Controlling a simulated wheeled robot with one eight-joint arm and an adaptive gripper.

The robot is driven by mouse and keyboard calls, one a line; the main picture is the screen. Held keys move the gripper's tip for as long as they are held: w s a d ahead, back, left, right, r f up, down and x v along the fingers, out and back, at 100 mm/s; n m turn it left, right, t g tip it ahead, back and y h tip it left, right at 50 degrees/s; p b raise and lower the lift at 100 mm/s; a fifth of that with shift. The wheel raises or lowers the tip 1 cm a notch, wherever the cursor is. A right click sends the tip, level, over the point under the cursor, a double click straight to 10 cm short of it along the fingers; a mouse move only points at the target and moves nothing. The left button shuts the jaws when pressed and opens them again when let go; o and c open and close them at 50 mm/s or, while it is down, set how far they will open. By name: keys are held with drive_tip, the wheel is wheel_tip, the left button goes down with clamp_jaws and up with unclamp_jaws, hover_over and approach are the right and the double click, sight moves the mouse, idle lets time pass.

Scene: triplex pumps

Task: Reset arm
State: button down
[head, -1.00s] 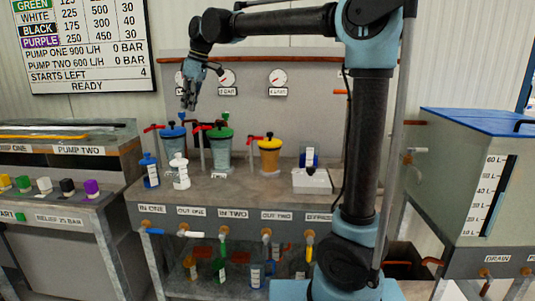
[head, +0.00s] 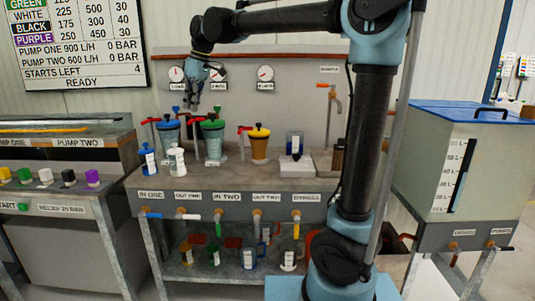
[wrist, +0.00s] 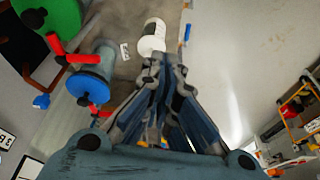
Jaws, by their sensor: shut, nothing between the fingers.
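My gripper (head: 204,94) hangs at the end of my raised arm, in front of the back panel and above the bench. In the wrist view my gripper (wrist: 160,75) has its fingers together with nothing between them. Below it in the head view stand a blue-lidded canister (head: 169,132), a green-lidded canister (head: 212,138) and a yellow-lidded canister (head: 259,145). The gripper is clear of them. The blue lid (wrist: 90,85) and green lid (wrist: 52,22) also show in the wrist view.
A blue bottle (head: 149,161) and a white bottle (head: 177,160) stand near the bench's front left. A white tray (head: 296,166) is to the right. A control console (head: 65,200) stands at left, a blue-lidded tank (head: 460,165) at right. Gauges (head: 265,73) line the panel.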

drive_tip(key=s+d+f+m, duration=0.15)
drive_tip(key=d+f, duration=0.25)
drive_tip(key=d, duration=0.5)
drive_tip(key=s+d+f+m+t+h, duration=0.1)
drive_tip(key=d+f+m, duration=0.2)
drive_tip(key=d, duration=0.6)
drive_tip(key=s+d+f+m, duration=0.2)
drive_tip(key=d+f, duration=0.2)
drive_tip(key=d, duration=0.4)
drive_tip(key=s+d+f+m+h, duration=0.1)
drive_tip(key=s+d+f+m, duration=0.3)
drive_tip(key=s+d+f, duration=0.4)
drive_tip(key=s+d+f+m+h, duration=0.1)
drive_tip(key=s+d+f+m, duration=0.3)
drive_tip(key=s+d+f, duration=0.4)
drive_tip(key=d+f, duration=0.3)
drive_tip(key=f, duration=0.3)
drive_tip(key=shift+s, duration=0.3)
drive_tip(key=shift+d+m, duration=0.1)
drive_tip(key=shift+m, duration=0.15)
drive_tip(key=shift+w+f, duration=0.2)
drive_tip(key=shift+w, duration=0.25)
